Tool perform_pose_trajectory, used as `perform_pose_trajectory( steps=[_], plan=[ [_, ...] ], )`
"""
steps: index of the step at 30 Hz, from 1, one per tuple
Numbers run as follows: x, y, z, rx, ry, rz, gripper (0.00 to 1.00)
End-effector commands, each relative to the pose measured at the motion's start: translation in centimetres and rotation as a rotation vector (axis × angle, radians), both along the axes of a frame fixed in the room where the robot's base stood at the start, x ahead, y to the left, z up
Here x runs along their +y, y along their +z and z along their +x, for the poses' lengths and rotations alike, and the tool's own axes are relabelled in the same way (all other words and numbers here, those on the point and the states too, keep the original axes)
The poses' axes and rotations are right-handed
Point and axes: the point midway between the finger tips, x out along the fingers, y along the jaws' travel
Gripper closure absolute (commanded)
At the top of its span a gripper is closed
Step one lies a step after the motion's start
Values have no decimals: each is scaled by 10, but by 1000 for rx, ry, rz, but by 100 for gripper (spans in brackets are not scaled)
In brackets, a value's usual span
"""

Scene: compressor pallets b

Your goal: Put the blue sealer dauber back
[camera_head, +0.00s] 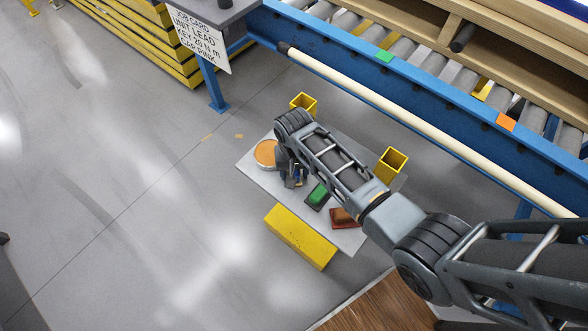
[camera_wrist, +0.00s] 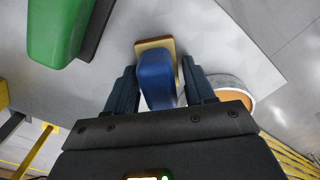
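The blue sealer dauber (camera_wrist: 156,78) has a blue body on a tan base and shows in the wrist view between my two fingers. My gripper (camera_wrist: 160,85) points down over a grey board, one finger on each side of the dauber. A narrow gap shows at the right finger; the left finger is very close to the blue body. In the head view my gripper (camera_head: 291,178) is low over the board (camera_head: 338,238), and the dauber is mostly hidden by it. I cannot tell whether the dauber touches the board.
A green dauber (camera_head: 317,196) and a reddish-brown one (camera_head: 344,218) sit on the board. A round orange-topped tin (camera_head: 266,153) is close to my gripper. Yellow open boxes (camera_head: 391,163) stand at the far side, a yellow block (camera_head: 300,237) at the near edge. A blue-framed roller conveyor (camera_head: 400,90) runs behind.

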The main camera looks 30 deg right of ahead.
Motion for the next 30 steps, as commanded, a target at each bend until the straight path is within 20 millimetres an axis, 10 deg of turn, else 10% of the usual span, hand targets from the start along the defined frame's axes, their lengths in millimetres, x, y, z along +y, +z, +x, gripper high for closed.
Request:
perform_pose_trajectory(
  steps=[14, 30],
  plan=[
    [0, 7, 0, -1, 0, 0, 33],
    [1, 103, 1, -4, 1, 0, 33]
  ],
)
